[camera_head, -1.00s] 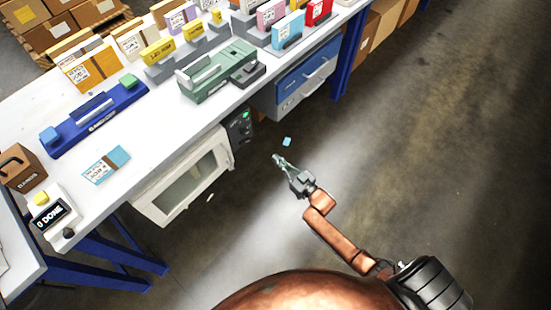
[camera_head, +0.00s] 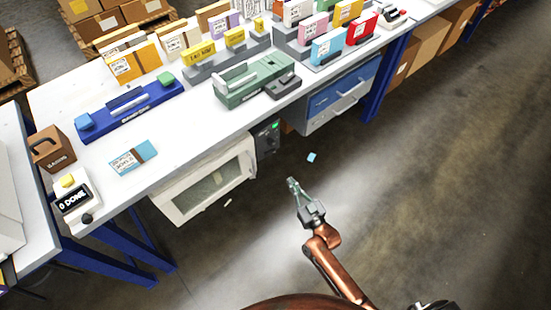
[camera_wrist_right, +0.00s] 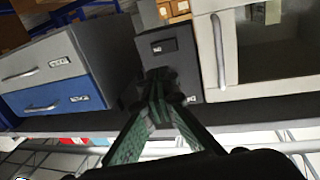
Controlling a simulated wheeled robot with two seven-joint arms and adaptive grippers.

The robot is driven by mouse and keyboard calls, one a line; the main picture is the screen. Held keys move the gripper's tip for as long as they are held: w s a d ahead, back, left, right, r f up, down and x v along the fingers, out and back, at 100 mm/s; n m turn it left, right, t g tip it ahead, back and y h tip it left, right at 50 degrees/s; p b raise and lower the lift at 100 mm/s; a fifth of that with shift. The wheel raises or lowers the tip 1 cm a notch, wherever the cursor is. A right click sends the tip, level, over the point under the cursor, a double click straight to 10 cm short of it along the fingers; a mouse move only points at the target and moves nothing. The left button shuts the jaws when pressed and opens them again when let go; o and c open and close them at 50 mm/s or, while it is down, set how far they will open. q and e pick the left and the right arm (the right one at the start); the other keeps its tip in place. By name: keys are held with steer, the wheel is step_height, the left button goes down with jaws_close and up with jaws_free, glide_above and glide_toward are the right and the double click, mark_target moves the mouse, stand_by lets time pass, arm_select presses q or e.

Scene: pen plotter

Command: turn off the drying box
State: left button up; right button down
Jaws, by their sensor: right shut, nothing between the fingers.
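The drying box (camera_head: 205,182) is a white box with a windowed door, under the workbench. A dark control panel (camera_head: 267,138) with a small green light is at its right side. In the right wrist view, the dark panel (camera_wrist_right: 168,45) is straight ahead and the white door (camera_wrist_right: 212,75) with a handle is to its right. My right gripper (camera_head: 291,182) is shut and empty, in front of the panel and apart from it in the head view. In the wrist view its fingertips (camera_wrist_right: 158,88) overlap the panel's lower part; contact cannot be told. My left gripper is out of view.
A blue and grey drawer unit (camera_head: 340,98) hangs under the bench, right of the panel. The white bench top (camera_head: 190,130) overhangs the box and carries several devices and cartons. A small blue piece (camera_head: 311,157) lies on the floor. The floor at right is clear.

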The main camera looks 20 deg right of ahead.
arm_select(q)
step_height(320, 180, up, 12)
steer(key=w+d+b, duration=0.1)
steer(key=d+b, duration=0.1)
steer(key=b, duration=0.2)
arm_select(e)
glide_toward(273, 152)
steer(key=w, duration=0.4)
steer(key=w+b, duration=0.1)
steer(key=w+a, duration=0.1)
steer(key=shift+f, duration=0.35)
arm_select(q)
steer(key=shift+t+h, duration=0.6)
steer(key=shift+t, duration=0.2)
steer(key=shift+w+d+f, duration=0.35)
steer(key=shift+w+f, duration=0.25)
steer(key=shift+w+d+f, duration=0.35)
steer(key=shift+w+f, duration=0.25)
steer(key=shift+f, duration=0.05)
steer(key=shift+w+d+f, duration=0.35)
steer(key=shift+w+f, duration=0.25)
arm_select(e)
steer(key=shift+w+r, duration=0.15)
steer(key=shift+w, duration=0.25)
